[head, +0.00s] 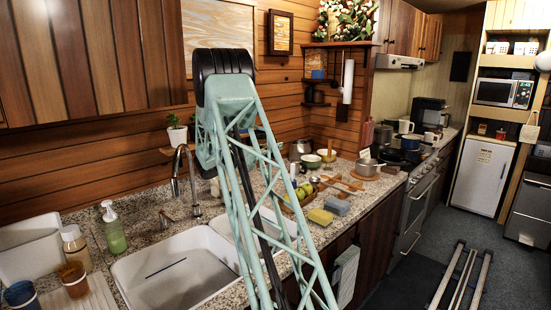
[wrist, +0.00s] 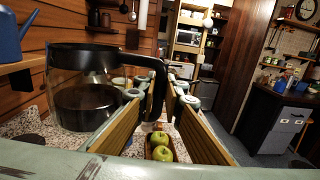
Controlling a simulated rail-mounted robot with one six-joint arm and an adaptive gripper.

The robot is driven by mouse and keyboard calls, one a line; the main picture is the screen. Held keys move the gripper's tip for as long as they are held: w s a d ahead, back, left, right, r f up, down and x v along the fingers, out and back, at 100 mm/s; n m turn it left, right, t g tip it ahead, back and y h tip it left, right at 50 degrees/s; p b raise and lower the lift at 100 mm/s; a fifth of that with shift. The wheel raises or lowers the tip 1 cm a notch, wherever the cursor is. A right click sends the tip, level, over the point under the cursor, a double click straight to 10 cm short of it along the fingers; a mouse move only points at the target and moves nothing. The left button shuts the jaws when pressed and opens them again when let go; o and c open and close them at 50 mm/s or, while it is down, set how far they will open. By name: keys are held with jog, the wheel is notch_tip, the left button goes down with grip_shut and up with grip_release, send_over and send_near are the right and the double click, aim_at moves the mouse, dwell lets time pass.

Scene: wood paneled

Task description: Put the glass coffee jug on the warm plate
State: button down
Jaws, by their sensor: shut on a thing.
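The glass coffee jug (wrist: 85,85) is large at the left of the wrist view, upright, with clear walls, a black lid and a black handle. My gripper (wrist: 161,98) is shut on the black handle, which stands between its two wood-coloured fingers. The jug hangs beside the left finger. In the head view my green lattice arm hides the gripper and the jug. A black coffee maker (head: 428,111) stands on the far counter past the stove. I cannot make out its warm plate.
The sink (head: 175,275) is at the near left. The stove (head: 400,158) carries dark cookware. A wooden shelf (wrist: 22,64) with a blue watering can (wrist: 12,40) is left of the jug.

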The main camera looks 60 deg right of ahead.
jog(key=shift+r+p, duration=0.35)
jog(key=shift+r, duration=2.45)
